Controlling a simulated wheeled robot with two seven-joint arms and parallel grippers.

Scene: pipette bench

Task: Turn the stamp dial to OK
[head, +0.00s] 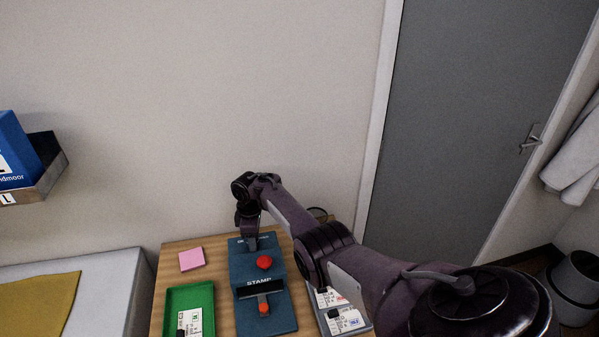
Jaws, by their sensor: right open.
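The blue stamp machine (284,312) stands on the wooden table, with the word STAMP on its front part. It has a red knob (264,262), a dark slot and an orange-tipped lever (263,308). My right gripper (251,246) points down at the back part of the machine, just behind and left of the red knob. It is open. It partly covers small lettering there. I cannot make out the stamp dial or its setting, nor whether the fingers touch anything. My left gripper is not in view.
A green tray (177,299) with a labelled item lies left of the machine. A pink note pad (192,259) lies behind it. A grey tray (366,324) with labelled items is on the right, partly under my right arm. The wall rises behind the table (215,248).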

